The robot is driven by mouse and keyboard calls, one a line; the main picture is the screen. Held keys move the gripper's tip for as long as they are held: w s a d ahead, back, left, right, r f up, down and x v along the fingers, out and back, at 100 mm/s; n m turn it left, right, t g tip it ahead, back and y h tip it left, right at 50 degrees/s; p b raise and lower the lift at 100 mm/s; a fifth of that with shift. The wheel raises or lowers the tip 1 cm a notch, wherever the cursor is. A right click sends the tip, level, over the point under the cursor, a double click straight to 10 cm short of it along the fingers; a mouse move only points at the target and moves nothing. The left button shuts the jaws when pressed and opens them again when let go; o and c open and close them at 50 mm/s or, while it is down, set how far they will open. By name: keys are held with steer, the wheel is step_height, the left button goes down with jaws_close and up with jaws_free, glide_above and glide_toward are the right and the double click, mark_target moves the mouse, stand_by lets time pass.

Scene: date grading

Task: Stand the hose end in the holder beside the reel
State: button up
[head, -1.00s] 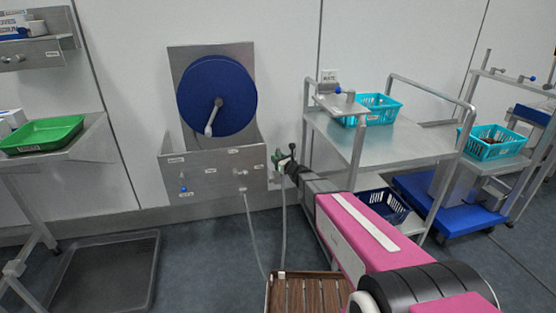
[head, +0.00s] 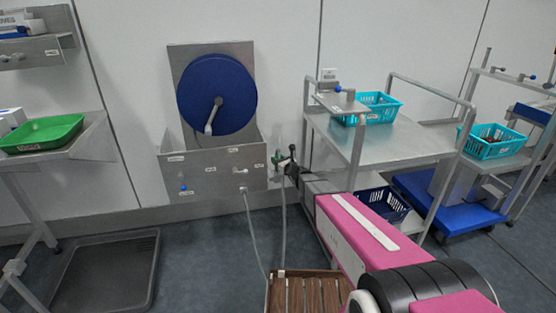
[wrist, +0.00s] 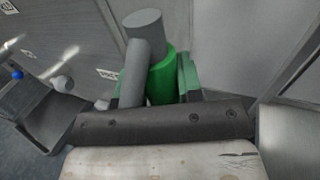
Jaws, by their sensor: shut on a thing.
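The hose reel (head: 217,95) is a blue disc with a pale crank, mounted on a steel plate on the wall. Below it is a steel box (head: 205,178) with labels and small fittings. A grey hose (head: 252,235) hangs from the box and loops up to my gripper (head: 284,163), just right of the box. My gripper is shut on the hose end, which shows in the wrist view as a green body (wrist: 162,77) with a grey cylinder rising from it. A second grey tube leans against it. I cannot clearly make out the holder.
A steel cart (head: 375,145) with a turquoise basket (head: 379,108) stands close to the right of my gripper. A slatted brown surface (head: 305,292) is at bottom centre. A black floor tray (head: 105,270) lies left. Open floor lies before the reel.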

steer(key=shift+f, duration=2.05)
steer(key=o, duration=1.2)
steer(key=shift+c, duration=0.2)
steer(key=v, duration=1.1)
steer(key=s+d+n+g+h, duration=0.2)
steer(key=s+n+g, duration=0.8)
steer(key=s+n, duration=0.7)
steer(key=s+d+n+g+h, duration=0.2)
steer(key=s+d+n+h, duration=0.2)
steer(key=d, duration=0.3)
steer(key=s+d+n+g+h, duration=0.2)
steer(key=s+d+n+h, duration=0.2)
steer(key=d+n, duration=0.3)
steer(key=shift+s+d+f+h, duration=0.25)
steer(key=shift+d+h, duration=0.1)
steer(key=shift+h, duration=0.35)
